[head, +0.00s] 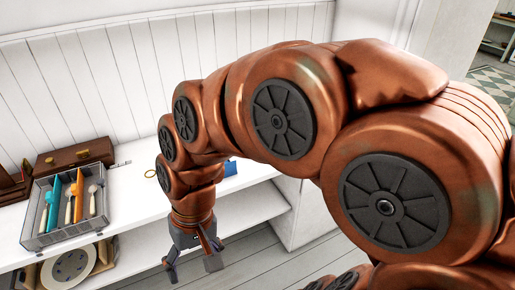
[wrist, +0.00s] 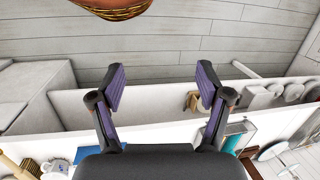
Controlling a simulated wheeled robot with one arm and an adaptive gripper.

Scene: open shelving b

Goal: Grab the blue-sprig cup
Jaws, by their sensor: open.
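A small white cup with bluish marks (wrist: 57,166), which looks like the blue-sprig cup, stands at the bottom left of the wrist view, partly cut by the frame edge. Its pattern is too small to be sure of. I cannot make it out in the head view, where my arm covers part of the shelf top. My gripper (head: 192,268) is open and empty, pointing down in front of the shelf. In the wrist view my gripper (wrist: 162,76) has both fingers spread over the floor, with the cup behind and to the left, apart from it.
A grey cutlery tray (head: 36,243) and a brown wooden box (head: 75,155) stand on the white shelf top (head: 132,208). A plate (head: 70,268) is on the lower level. A blue object (wrist: 98,158) lies near the cup.

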